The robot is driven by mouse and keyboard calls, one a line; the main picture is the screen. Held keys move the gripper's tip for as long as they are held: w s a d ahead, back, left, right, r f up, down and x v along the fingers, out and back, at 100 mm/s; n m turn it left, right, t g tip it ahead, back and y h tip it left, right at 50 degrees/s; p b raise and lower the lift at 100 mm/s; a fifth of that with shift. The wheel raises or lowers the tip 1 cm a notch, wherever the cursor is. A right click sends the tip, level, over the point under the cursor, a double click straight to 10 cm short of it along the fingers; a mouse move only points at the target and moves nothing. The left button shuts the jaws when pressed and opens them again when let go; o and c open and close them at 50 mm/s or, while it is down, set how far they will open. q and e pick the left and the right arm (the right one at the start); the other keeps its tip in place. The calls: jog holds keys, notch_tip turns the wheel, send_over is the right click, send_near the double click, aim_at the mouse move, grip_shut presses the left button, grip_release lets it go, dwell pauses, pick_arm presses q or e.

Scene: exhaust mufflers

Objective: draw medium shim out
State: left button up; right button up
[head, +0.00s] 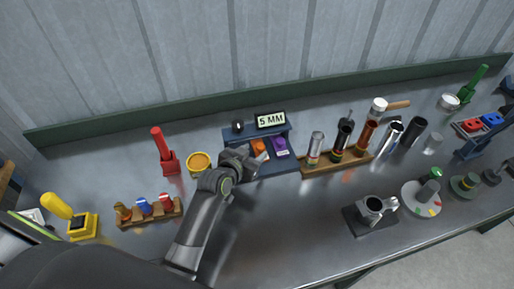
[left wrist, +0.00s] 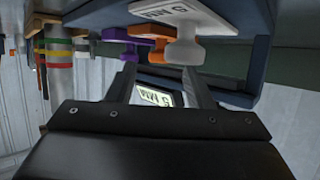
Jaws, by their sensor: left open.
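A dark blue holder (head: 270,168) stands at the middle of the bench with a sign reading 5 MM (head: 270,120). In it sit an orange shim (head: 258,146) and a purple shim (head: 280,146). The left wrist view, which looks inverted, shows a white shim (left wrist: 185,48) with a knob handle, beside the orange shim (left wrist: 157,52) and the purple shim (left wrist: 122,48). My left gripper (head: 245,160) is at the holder's left side and hides the white shim. Its fingers (left wrist: 160,74) are open, near the white and orange handles, holding nothing.
A yellow-topped can (head: 199,160) stands close left of my gripper, with a red tool (head: 166,158) beyond it. A wooden rack with several tubes (head: 345,160) stands right of the holder. The bench front between is mostly clear.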

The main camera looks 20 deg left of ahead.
aim_at(259, 148)
pick_arm(q)
jog(key=shift+x, duration=1.55)
grip_shut()
